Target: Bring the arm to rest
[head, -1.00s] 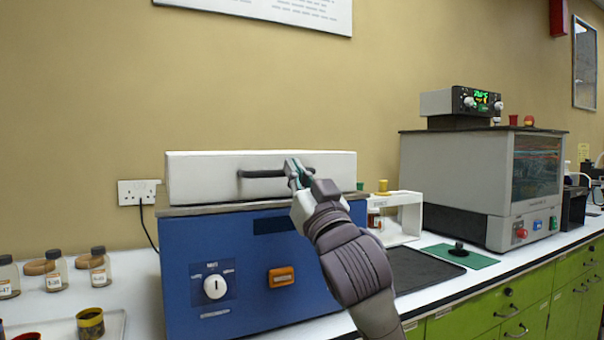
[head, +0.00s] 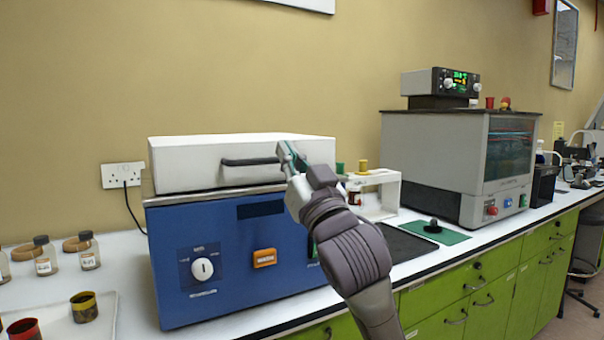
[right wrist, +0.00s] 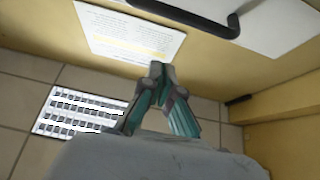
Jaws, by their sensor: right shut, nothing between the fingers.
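My right arm reaches up in front of the blue machine (head: 225,235) with the white lid (head: 190,165). My right gripper (head: 287,155) is shut and empty, near the right end of the lid's dark handle (head: 248,161). In the right wrist view the shut fingertips (right wrist: 157,68) meet with nothing between them. The handle (right wrist: 190,14) shows there at the top edge, apart from the fingers. The lid looks lowered onto the machine. My left gripper is not in view.
A tray (head: 105,318) with small cups and several labelled bottles stand at the left. At the right are a white rack (head: 390,190), a black mat (head: 408,243), a green mat (head: 450,236) and a large grey machine (head: 430,160). The air above the lid is clear.

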